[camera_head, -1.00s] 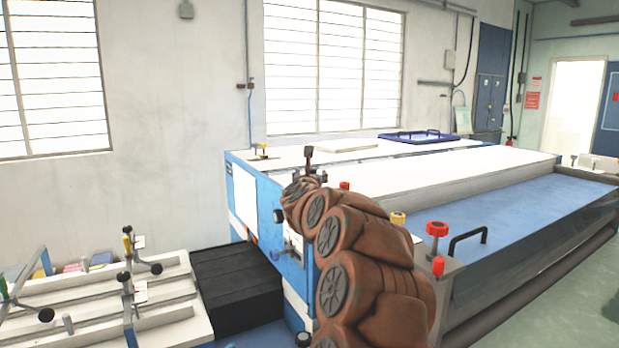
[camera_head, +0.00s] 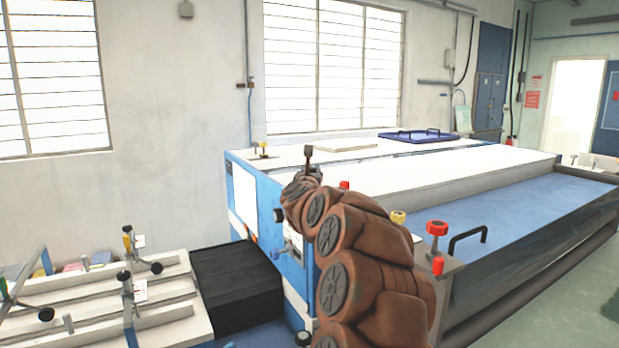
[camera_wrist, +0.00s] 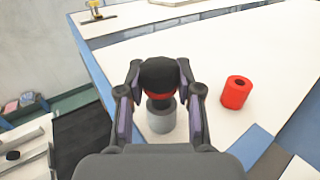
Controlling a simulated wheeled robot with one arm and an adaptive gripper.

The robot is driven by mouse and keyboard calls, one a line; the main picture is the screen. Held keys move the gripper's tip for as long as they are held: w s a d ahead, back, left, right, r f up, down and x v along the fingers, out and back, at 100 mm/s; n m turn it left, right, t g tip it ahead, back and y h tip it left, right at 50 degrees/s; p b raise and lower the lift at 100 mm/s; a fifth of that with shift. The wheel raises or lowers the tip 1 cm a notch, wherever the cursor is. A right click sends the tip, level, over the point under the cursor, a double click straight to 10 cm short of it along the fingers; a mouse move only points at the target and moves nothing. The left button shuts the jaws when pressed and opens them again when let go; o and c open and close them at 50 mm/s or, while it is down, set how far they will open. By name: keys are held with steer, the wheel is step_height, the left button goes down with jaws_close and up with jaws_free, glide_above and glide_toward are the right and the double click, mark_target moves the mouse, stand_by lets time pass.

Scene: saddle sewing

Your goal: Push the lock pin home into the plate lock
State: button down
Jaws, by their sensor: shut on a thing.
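In the wrist view, the lock pin (camera_wrist: 160,74) has a round black head with a red band under it. My gripper (camera_wrist: 160,92) is shut on this head, one finger on each side. Below the band, a short dark stem shows above a grey cylindrical plate lock (camera_wrist: 161,117) on the white machine top. The pin looks roughly upright and in line with the lock; how deep it sits inside is hidden. In the head view, my brown-covered arm hides the lock, and I cannot make out the fingers.
A red cylinder with a hole in its top (camera_wrist: 236,92) stands right of my gripper. A yellow-topped fitting (camera_wrist: 93,10) is at the far left of the machine top (camera_wrist: 215,60). In the head view, a red knob (camera_head: 437,229) and black handle (camera_head: 468,239) stand at right.

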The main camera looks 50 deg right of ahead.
steer(key=shift+r+p, duration=1.6)
steer(key=shift+r, duration=0.6)
steer(key=shift+r+p, duration=1.55)
steer(key=shift+r, duration=0.45)
steer(key=s+d+m+g+h+b, duration=0.1)
steer(key=s+d+m+g+h, duration=0.2)
steer(key=s+d+m+g, duration=0.3)
steer(key=shift+d+r+g+h, duration=0.35)
steer(key=shift+d+g+h, duration=0.05)
steer(key=shift+d+g, duration=1)
steer(key=shift+w+a+b, duration=0.1)
steer(key=shift+b, duration=0.4)
